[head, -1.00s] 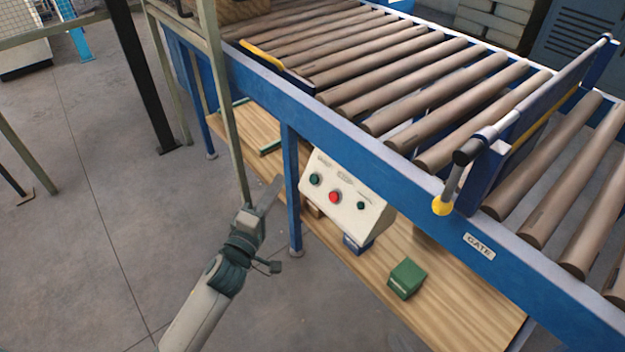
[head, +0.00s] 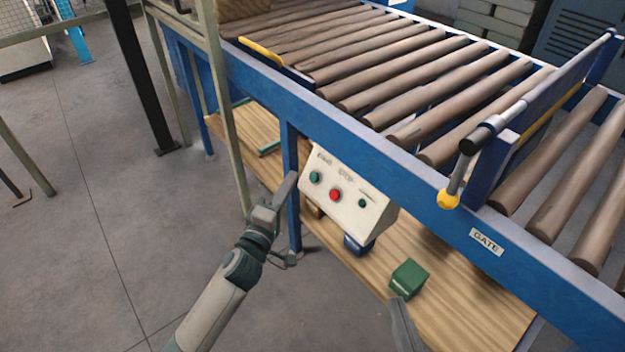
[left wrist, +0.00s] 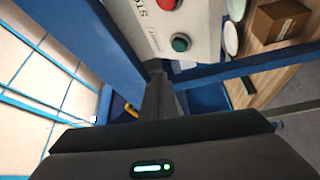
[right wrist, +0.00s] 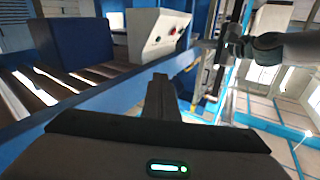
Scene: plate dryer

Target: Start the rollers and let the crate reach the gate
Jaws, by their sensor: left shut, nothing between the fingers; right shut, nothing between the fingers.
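The cream control box (head: 345,205) hangs on the conveyor's front with a left green button (head: 314,177), a red button (head: 335,195) and a right green button (head: 362,203). My left gripper (head: 288,182) is shut and empty, just left of the left green button; I see a gap. In the left wrist view a green button (left wrist: 180,43) is beyond the fingers. My right gripper (head: 398,308) is shut and empty, low in front of the shelf. The gate (head: 540,100) stands across the rollers (head: 440,90). A brown box, possibly the crate (head: 243,9), is cut off at the top.
A green box (head: 409,279) sits on the wooden shelf (head: 470,310) under the conveyor. A blue leg (head: 291,150) and a pale post (head: 226,120) stand near my left gripper. The gate's yellow-tipped lever (head: 449,198) juts out at the front.

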